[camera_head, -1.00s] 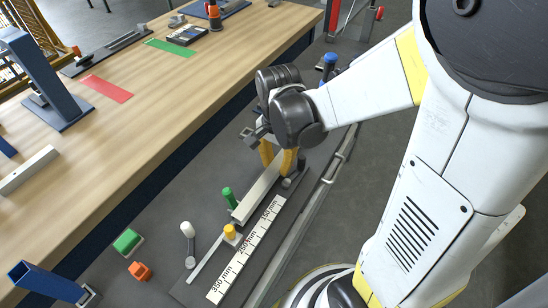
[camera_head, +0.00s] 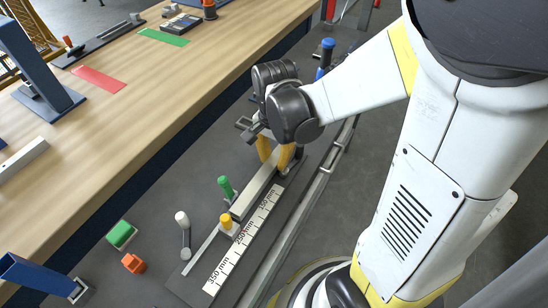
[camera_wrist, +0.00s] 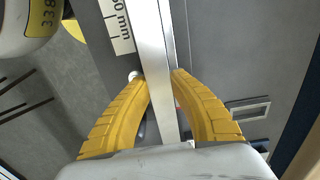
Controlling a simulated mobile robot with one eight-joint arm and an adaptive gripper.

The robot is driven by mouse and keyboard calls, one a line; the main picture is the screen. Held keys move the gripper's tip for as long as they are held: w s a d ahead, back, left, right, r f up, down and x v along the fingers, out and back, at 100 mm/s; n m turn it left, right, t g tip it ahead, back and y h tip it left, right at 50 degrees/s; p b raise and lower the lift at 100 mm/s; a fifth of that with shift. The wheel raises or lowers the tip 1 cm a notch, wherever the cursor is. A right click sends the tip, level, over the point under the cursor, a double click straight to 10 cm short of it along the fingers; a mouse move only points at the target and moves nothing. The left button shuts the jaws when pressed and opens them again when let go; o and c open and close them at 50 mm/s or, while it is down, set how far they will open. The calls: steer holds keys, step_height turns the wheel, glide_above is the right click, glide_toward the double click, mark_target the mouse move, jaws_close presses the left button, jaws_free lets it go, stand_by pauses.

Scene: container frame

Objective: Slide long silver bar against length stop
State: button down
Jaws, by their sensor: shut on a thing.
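The long silver bar (camera_head: 257,190) lies on the dark fixture beside the white millimetre scale (camera_head: 241,242). My gripper (camera_head: 276,155) has its yellow fingers closed around the bar's far part. In the wrist view my gripper (camera_wrist: 161,80) has one finger on each side of the bar (camera_wrist: 151,45). The bar's near end lies close to a yellow-capped stop (camera_head: 227,222) on a pale block over the scale's edge. I cannot tell whether they touch. A green knob (camera_head: 225,186) stands left of the bar.
A white-topped lever (camera_head: 182,219) stands left of the thin rail. Green (camera_head: 121,233) and orange (camera_head: 134,263) blocks sit further left. The wooden bench (camera_head: 100,120) runs along the left. A grey pipe (camera_head: 288,229) runs along the fixture's right side. A blue-handled part (camera_head: 327,48) stands beyond my gripper.

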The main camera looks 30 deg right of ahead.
mark_target(272, 162)
steer(key=shift+f, duration=0.2)
steer(key=shift+s+a+r, duration=0.1)
steer(key=shift+s+a, duration=0.25)
steer(key=shift+a, duration=0.15)
stand_by(0.4)
steer(key=c, duration=0.6)
jaws_free()
steer(key=shift+r, duration=0.15)
steer(key=shift+r+p, duration=2.95)
steer(key=shift+r, duration=0.45)
